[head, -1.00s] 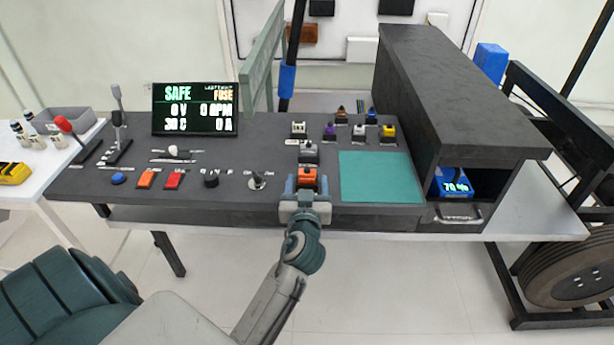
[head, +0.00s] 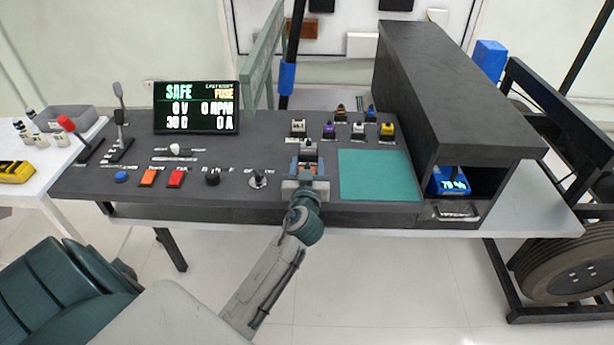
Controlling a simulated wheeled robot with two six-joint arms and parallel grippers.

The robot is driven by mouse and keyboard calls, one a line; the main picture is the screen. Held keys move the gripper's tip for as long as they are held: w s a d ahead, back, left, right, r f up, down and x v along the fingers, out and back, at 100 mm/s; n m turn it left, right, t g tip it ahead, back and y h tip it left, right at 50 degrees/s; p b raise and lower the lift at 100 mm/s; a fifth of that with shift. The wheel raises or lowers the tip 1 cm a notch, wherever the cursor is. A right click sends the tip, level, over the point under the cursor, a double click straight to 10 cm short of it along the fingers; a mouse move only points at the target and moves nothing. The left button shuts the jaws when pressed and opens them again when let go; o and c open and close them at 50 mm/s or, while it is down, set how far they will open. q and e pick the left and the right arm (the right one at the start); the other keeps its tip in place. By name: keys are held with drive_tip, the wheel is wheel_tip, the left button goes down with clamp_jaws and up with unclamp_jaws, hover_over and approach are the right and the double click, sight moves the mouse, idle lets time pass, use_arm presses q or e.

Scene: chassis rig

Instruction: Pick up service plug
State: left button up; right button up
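A small orange plug (head: 307,170) shows at the front of the dark console, just in front of a grey-topped block (head: 308,152). I take it for the service plug; its label is too small to read. My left gripper (head: 307,168) reaches in from below, with a finger on either side of the orange plug. The gripper body hides the plug's lower part. I cannot tell whether the fingers touch it.
Several small coloured plugs, including a purple one (head: 329,131) and a yellow one (head: 387,129), stand behind. A bare green mat (head: 380,176) lies to the right, beside a dark housing (head: 450,90). Switches and a knob (head: 212,178) lie to the left.

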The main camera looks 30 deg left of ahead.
use_arm(q)
drive_tip(key=c, duration=0.7)
drive_tip(key=shift+r, duration=0.15)
